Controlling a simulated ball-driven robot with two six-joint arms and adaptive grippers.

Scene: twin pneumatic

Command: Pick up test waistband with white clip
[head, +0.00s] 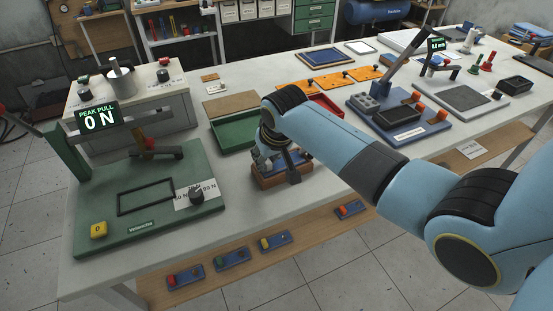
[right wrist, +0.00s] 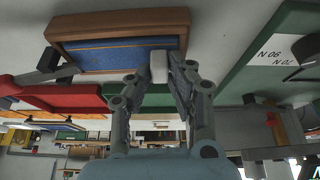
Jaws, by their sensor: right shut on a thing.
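My right gripper (head: 284,163) reaches down over a small brown wooden tray (head: 283,185) near the front middle of the bench. In the right wrist view the gripper (right wrist: 160,75) is shut on a small white clip (right wrist: 159,66), with one finger on each side. The clip is at the edge of a blue band (right wrist: 112,58), which appears to be the test waistband, lying in the wooden tray (right wrist: 75,30). I cannot tell whether the clip is attached to the band. In the head view the gripper hides most of the band and clip. My left gripper is out of view.
A green tester base (head: 150,235) with a "0 N" display (head: 98,118) stands left of the tray. A green bin (head: 232,132) and a red bin (head: 327,107) lie behind. A blue lever fixture (head: 400,125) stands to the right.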

